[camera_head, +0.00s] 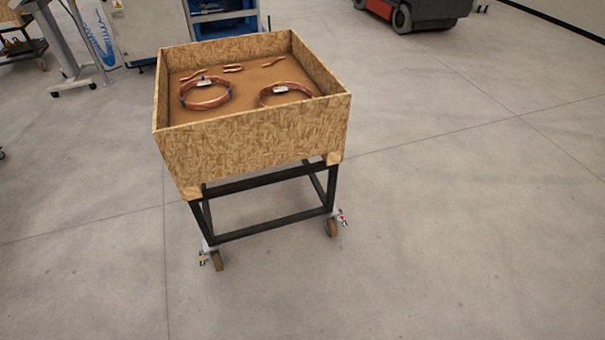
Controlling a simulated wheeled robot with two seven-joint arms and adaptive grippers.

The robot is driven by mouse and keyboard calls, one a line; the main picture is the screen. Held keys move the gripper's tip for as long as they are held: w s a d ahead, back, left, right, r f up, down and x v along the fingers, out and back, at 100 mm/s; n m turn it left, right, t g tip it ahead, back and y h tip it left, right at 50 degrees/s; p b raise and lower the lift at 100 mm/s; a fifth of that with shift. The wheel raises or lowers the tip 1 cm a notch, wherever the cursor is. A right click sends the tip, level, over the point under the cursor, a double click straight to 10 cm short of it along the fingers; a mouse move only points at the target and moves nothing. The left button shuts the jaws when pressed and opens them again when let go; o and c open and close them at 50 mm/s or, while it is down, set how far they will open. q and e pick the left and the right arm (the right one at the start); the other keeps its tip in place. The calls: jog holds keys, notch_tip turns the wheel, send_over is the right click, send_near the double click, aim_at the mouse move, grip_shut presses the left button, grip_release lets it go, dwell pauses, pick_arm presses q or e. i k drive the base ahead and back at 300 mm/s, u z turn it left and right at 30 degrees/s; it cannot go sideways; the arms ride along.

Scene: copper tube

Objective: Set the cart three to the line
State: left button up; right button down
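A cart (262,140) stands in front of me, a little left of the middle of the head view. It is an open chipboard box on a black metal frame (270,232) with castor wheels. Two copper coils lie in the box, one at left (205,94) with blue ties and one at right (286,94). Several short copper pieces (233,68) lie near its back wall. Two front castors (217,260) show at the floor; the rear ones are hidden. No number or marked line is clear in this view. Neither of my grippers is in view.
A white machine (145,28) and a blue shelf unit (222,18) stand behind the cart. A stand on wheels (62,45) is at the upper left. A red and dark vehicle (412,12) is at the top right. The concrete floor in front and at right is clear.

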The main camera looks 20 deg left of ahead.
aim_at(237, 137)
jog(key=u, duration=0.05)
jog(key=i, duration=1.05)
jog(key=u, duration=0.75)
